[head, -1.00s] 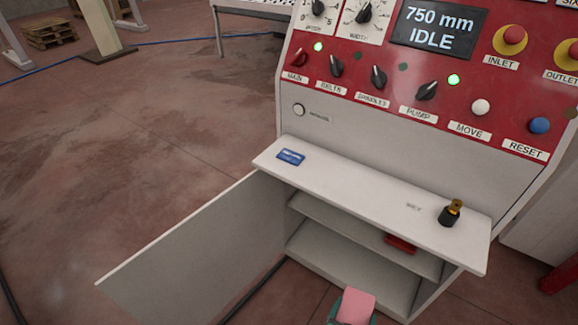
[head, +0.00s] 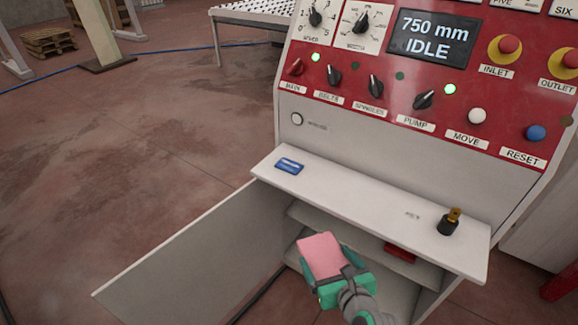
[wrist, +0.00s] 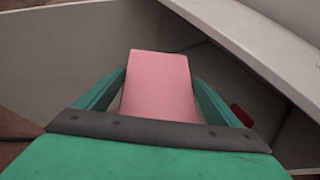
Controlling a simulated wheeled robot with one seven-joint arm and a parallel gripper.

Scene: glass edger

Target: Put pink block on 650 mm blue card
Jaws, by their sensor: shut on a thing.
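The pink block (head: 321,256) is held in my gripper (head: 328,271), in front of the open cabinet and a little below the shelf edge. The wrist view also shows the pink block (wrist: 158,85) between the two green fingers of my gripper (wrist: 160,95), which is shut on it. The blue card (head: 289,166) lies flat at the left end of the white shelf, up and to the left of the block and apart from it. Its print is too small to read.
The white shelf (head: 350,194) is bare in the middle. A black holder with a brass key (head: 449,222) stands at its right end. The cabinet door (head: 190,255) hangs open at the left. A red object (head: 400,253) lies inside the cabinet. The display (head: 433,38) reads 750 mm IDLE.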

